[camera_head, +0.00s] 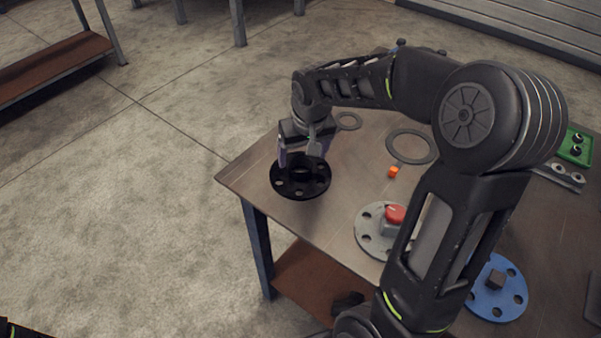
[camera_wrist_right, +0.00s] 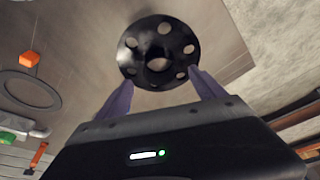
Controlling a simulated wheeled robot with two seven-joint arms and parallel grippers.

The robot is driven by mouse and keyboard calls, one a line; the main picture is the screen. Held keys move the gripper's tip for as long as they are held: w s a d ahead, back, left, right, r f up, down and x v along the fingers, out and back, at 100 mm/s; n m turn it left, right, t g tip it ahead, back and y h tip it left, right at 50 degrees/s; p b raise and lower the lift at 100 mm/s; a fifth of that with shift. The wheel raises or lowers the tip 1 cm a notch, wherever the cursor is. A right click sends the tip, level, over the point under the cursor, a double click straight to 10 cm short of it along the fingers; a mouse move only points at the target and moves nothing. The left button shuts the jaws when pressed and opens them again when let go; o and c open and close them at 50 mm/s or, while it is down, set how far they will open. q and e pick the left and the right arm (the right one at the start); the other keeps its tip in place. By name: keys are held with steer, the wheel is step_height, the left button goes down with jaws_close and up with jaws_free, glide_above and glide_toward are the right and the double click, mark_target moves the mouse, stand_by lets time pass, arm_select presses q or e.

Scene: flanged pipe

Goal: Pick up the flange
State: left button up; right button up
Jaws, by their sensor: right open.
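A black round flange (camera_head: 300,187) with several bolt holes and a raised centre lies flat near the left corner of the metal table. My right gripper (camera_head: 302,160) is over the flange, pointing down, with its purple fingers apart. In the right wrist view the flange (camera_wrist_right: 158,52) shows whole, just beyond the two open fingertips (camera_wrist_right: 160,82). Nothing shows between the fingers. Whether a fingertip touches the flange I cannot tell. My left gripper does not show.
The table (camera_head: 340,215) also bears a grey flange with a red knob (camera_head: 372,242), a blue flange (camera_head: 507,304), grey rings (camera_head: 411,134), an orange block (camera_head: 393,172) and a green tray (camera_head: 588,150). The table's left edge is close to the black flange.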

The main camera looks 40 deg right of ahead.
mark_target(299, 170)
steer(key=p+x, duration=0.1)
steer(key=x, duration=0.4)
steer(key=shift+f, duration=0.1)
steer(key=shift+c, duration=0.6)
jaws_close()
stand_by(0.6)
